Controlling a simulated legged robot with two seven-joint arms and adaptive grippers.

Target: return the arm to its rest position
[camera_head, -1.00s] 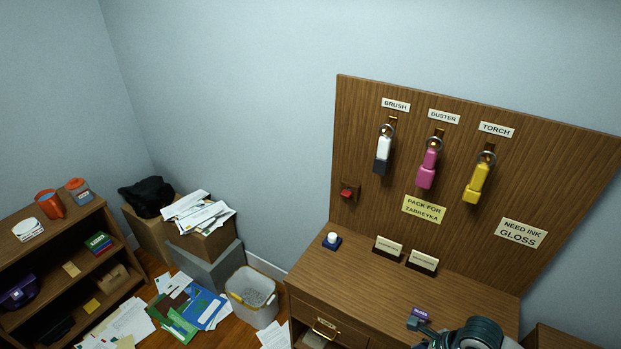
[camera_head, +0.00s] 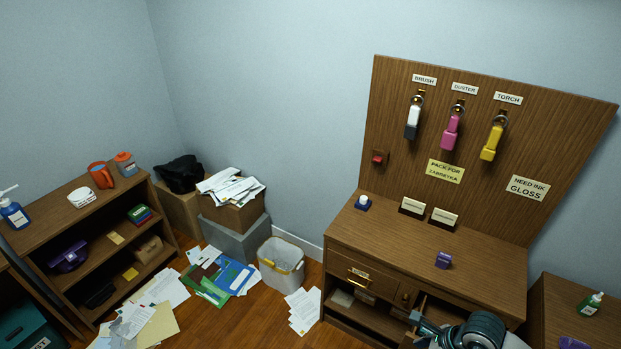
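My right arm comes in at the bottom edge of the head view. Its gripper (camera_head: 424,325) is low in front of the desk, partly cut off and foreshortened, so I cannot tell whether it is open or shut. It is apart from the small purple block (camera_head: 443,260), which stands on the desk top. No object shows clearly in the gripper. My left gripper is not in view.
The wooden desk (camera_head: 385,240) carries two card holders and a blue-based white button (camera_head: 362,202).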

